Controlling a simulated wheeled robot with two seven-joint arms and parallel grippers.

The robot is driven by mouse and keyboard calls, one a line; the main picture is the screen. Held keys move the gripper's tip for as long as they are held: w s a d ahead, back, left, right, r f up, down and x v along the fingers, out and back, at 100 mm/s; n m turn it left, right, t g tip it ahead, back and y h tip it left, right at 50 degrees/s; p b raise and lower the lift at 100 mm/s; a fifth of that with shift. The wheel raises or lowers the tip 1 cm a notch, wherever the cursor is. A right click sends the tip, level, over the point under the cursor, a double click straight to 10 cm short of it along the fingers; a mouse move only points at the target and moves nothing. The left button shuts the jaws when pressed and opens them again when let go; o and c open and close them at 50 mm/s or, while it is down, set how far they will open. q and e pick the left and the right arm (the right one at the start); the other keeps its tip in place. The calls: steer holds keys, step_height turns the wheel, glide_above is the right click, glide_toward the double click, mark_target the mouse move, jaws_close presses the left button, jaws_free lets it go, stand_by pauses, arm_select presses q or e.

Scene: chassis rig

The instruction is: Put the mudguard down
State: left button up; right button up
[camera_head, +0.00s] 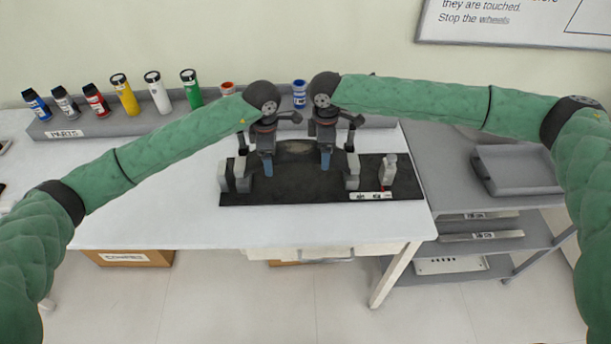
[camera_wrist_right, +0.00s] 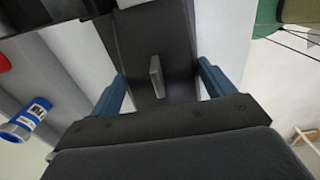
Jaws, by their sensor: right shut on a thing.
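In the right wrist view, the blue fingers of my right gripper (camera_wrist_right: 160,85) stand on both sides of a dark strip-like part (camera_wrist_right: 180,45), which I take as the mudguard. A small grey tab (camera_wrist_right: 156,76) shows between the fingers. In the head view, my right gripper (camera_head: 326,160) and left gripper (camera_head: 268,166) point down over the black mat (camera_head: 300,188), side by side. The mudguard's outline is hard to make out against the mat there. Whether the left fingers are open or shut is too small to tell.
Grey blocks (camera_head: 242,174) stand at the mat's left, and a small grey fixture (camera_head: 389,168) at its right. Bottles line a grey rack (camera_head: 70,127) at the back. A grey shelf unit (camera_head: 445,175) stands at the right. The white table's left front (camera_head: 150,215) is clear.

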arm_select(q)
steer(key=shift+f, duration=0.35)
arm_select(e)
steer(key=shift+f, duration=0.35)
arm_select(q)
steer(key=shift+s+f+b, duration=0.1)
steer(key=shift+f+b, duration=0.35)
steer(key=shift+b, duration=0.25)
arm_select(e)
steer(key=shift+s+f, duration=0.1)
steer(key=shift+f, duration=0.35)
arm_select(q)
steer(key=shift+f+b, duration=0.4)
arm_select(e)
steer(key=shift+f, duration=0.4)
arm_select(q)
steer(key=o, duration=1.2)
arm_select(e)
steer(key=o, duration=1.2)
arm_select(q)
steer(key=shift+r, duration=0.1)
arm_select(e)
steer(key=shift+r, duration=0.1)
arm_select(q)
steer(key=shift+r, duration=0.1)
